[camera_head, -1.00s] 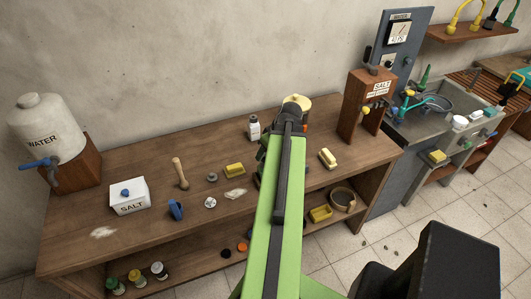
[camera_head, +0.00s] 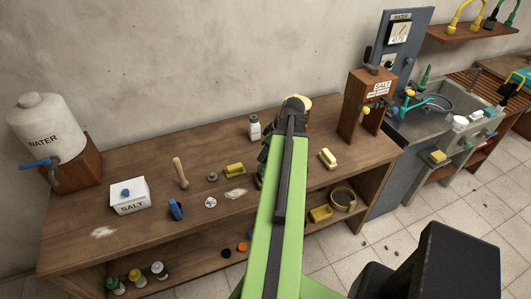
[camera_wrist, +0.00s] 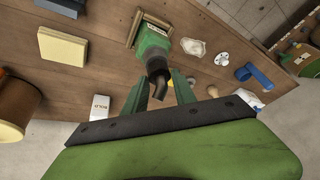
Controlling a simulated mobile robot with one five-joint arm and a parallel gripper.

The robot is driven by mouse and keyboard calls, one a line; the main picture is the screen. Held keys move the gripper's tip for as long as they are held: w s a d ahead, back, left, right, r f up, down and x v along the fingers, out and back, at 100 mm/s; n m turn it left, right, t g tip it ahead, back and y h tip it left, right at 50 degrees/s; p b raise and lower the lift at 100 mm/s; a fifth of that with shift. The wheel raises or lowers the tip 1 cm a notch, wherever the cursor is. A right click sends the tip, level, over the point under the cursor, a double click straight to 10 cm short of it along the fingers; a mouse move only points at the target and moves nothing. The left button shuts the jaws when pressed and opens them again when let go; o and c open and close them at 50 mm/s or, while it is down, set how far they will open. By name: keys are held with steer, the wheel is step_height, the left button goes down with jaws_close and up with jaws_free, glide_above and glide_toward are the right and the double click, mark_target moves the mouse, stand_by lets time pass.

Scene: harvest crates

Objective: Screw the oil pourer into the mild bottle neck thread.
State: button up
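The green bottle (camera_wrist: 153,44) stands in a wooden frame (camera_wrist: 135,27) on the bench in the wrist view; I cannot read a label on it. The dark oil pourer (camera_wrist: 157,72), with a curved spout, sits at the bottle's neck end. How deep its thread sits is hidden. My gripper (camera_wrist: 158,80) has one green finger on each side of the pourer. I cannot tell whether the fingers touch it. In the head view my arm hides the pourer and most of the bottle.
A small white container marked BOLD (camera_wrist: 101,104) and a yellow block (camera_wrist: 62,46) are close by on the bench. A cream-topped brown cylinder (camera_wrist: 14,105) stands further left. A wooden SALT dispenser (camera_head: 364,100) stands at the bench's right end. The bench's left part holds small loose items.

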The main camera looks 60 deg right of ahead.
steer(key=c, duration=0.5)
steer(key=shift+m, duration=0.7)
steer(key=shift+h, duration=0.3)
steer(key=shift+d+m+h, duration=0.1)
steer(key=shift+m+h, duration=0.3)
steer(key=shift+m, duration=0.7)
steer(key=shift+s+m, duration=0.1)
steer(key=shift+m, duration=0.3)
steer(key=shift+m+h, duration=0.3)
steer(key=shift+m, duration=0.1)
steer(key=o, duration=0.8)
steer(key=shift+c, duration=0.2)
